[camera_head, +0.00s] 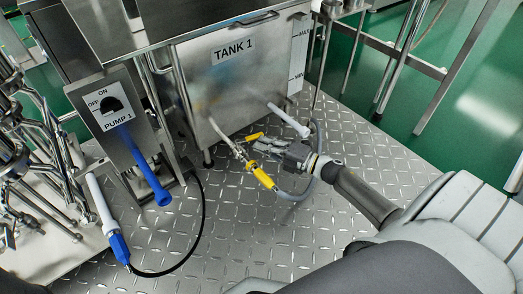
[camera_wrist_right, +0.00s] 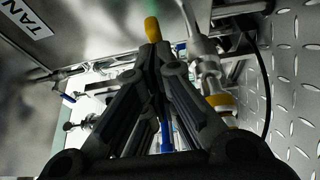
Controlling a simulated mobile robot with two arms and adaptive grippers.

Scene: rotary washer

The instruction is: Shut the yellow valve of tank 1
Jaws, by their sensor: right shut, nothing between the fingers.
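The grey steel tank 1 (camera_head: 225,68) stands at the top middle. A metal pipe with a valve (camera_head: 237,150) comes out of its lower front. The yellow valve handle (camera_head: 254,136) shows just beyond my right gripper (camera_head: 252,150); it also shows in the right wrist view (camera_wrist_right: 152,29), directly ahead of the fingertips (camera_wrist_right: 160,50). My right gripper is shut and empty, beside the valve; I cannot tell whether its fingertips touch the handle. My left gripper is not in view.
The pump 1 switch box (camera_head: 108,105), a blue-handled wand (camera_head: 118,245) and steel pipework (camera_head: 35,160) are at left. The tread-plate floor is mostly clear.

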